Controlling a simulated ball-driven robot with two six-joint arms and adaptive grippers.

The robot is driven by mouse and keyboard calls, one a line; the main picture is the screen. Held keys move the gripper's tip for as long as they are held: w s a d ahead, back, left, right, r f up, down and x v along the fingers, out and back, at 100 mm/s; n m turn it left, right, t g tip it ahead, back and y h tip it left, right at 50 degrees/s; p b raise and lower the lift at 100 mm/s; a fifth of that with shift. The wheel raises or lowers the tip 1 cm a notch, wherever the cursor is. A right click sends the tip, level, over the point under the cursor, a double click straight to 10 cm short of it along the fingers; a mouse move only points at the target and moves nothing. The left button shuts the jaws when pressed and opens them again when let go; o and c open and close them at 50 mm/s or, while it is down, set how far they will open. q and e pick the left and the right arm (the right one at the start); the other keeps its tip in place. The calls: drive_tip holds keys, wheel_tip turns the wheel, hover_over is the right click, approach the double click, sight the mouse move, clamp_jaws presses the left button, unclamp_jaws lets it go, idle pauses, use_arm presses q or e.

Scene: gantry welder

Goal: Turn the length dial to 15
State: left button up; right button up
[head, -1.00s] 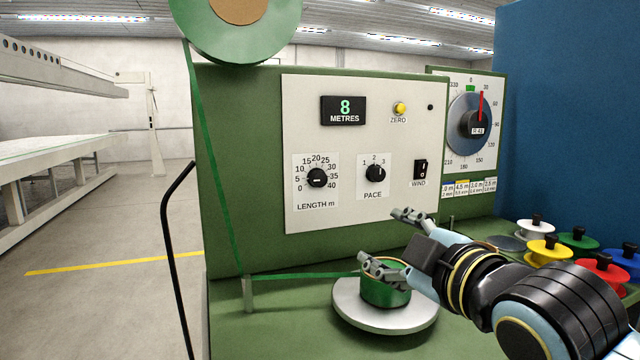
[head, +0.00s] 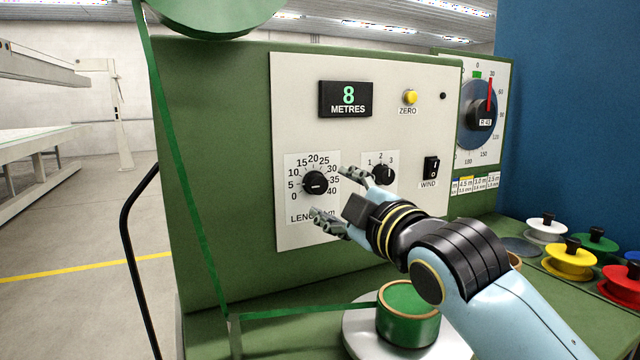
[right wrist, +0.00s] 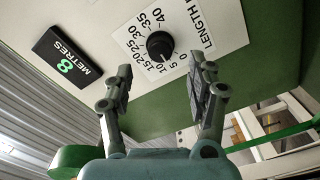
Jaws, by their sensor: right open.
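The length dial (head: 315,183) is a black knob on the cream panel (head: 300,110), with a printed scale from 0 to 40 around it. Its pointer setting is too small to read surely. My right gripper (head: 338,197) is open and empty, in front of the panel, just right of the dial in the head view. It covers part of the word LENGTH and part of the pace dial's label. In the right wrist view the dial (right wrist: 160,46) lies ahead, beyond and between the open fingertips (right wrist: 162,78), apart from them. My left gripper is not in view.
The pace dial (head: 384,174), the wind switch (head: 431,170), the yellow zero button (head: 410,97) and a display reading 8 METRES (head: 345,99) share the panel. A green ribbon (head: 185,170) runs down at left to a green spool (head: 408,318) below my arm.

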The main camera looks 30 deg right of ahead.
sight(320, 187)
drive_tip(key=w, duration=0.5)
drive_tip(key=shift+d, duration=0.15)
drive_tip(key=shift+w, duration=0.7)
drive_tip(key=c, duration=0.6)
drive_tip(key=shift+f, duration=0.1)
drive_tip(key=c, duration=0.5)
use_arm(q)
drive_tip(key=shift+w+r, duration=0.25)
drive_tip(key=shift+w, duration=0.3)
use_arm(e)
drive_tip(key=shift+c, duration=0.2)
use_arm(q)
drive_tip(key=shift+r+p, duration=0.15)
drive_tip(key=shift+p, duration=0.2)
